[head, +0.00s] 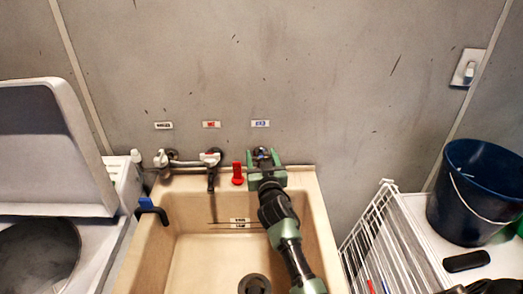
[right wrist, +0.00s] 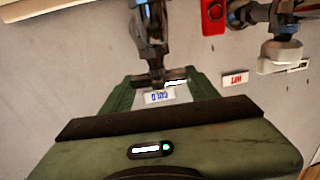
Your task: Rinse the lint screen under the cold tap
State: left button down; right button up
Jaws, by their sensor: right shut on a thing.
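The cold tap (head: 262,153) is on the wall behind the sink (head: 321,215), under a blue-lettered label (head: 260,124). My right gripper (head: 266,162) reaches up over the sink's back edge to this tap. In the right wrist view, the tap's dark crossbar handle (right wrist: 160,78) lies between the two green fingers (right wrist: 158,90), and the gripper is shut on it. No water stream can be made out. I cannot make out the lint screen in either view. My left gripper is not in view.
The hot tap (head: 211,159) and a red upright piece (head: 238,174) are left of my gripper. A blue-and-black clip-like object (head: 151,209) sits on the sink's left rim. A white wire rack (head: 372,235) and a dark blue bucket (head: 474,190) stand right. The basin's middle looks clear.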

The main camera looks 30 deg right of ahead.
jog(key=n+y+p, duration=0.1)
jog(key=y+p, duration=0.1)
jog(key=n+y+p, duration=0.1)
jog(key=y, duration=0.1)
jog(key=shift+d+r+n+t+p, duration=0.15)
jog(key=shift+r+n+t+p, duration=0.15)
jog(key=shift+t+p, duration=0.1)
jog(key=shift+f+n+y+p, duration=0.3)
jog(key=shift+n+y, duration=0.3)
jog(key=shift+y, duration=0.4)
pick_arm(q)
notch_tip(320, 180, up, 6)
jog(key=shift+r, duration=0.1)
pick_arm(e)
jog(key=o, duration=1.3)
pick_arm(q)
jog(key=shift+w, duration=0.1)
pick_arm(e)
jog(key=shift+o, duration=0.4)
jog(key=shift+w+f, duration=0.15)
jog(key=shift+w, duration=0.1)
jog(key=shift+s, duration=0.15)
